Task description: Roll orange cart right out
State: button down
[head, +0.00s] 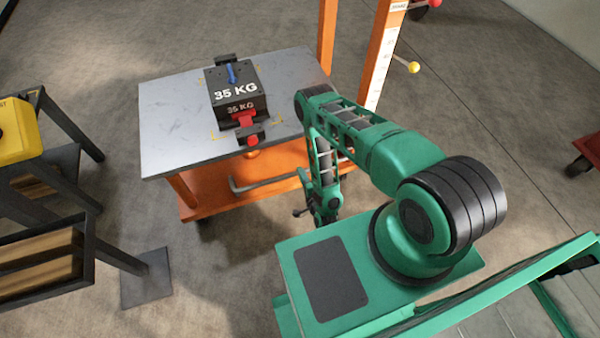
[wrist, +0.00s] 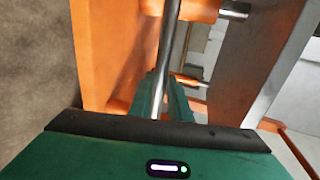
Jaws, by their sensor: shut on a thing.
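The orange cart (head: 190,206) stands ahead of my base, with a grey metal top (head: 175,110) and an orange lower shelf. A grey bar handle (head: 262,183) runs along its near side. In the wrist view my gripper (wrist: 162,92) is shut on the metal bar (wrist: 170,45), its green fingers on either side. The bar runs on to an orange cart part (wrist: 190,10). In the head view my arm reaches down at the cart's near right corner, and the fingertips cannot be made out.
A black 35 KG block (head: 238,92) with red parts sits on the cart top. An orange post (head: 382,55) with a yellow knob stands behind right. A dark rack (head: 85,225) and a yellow box (head: 15,130) are at left.

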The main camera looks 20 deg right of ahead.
jog(key=s, duration=0.5)
jog(key=shift+s+f, duration=0.1)
jog(key=shift+f, duration=0.15)
dwell(0.4)
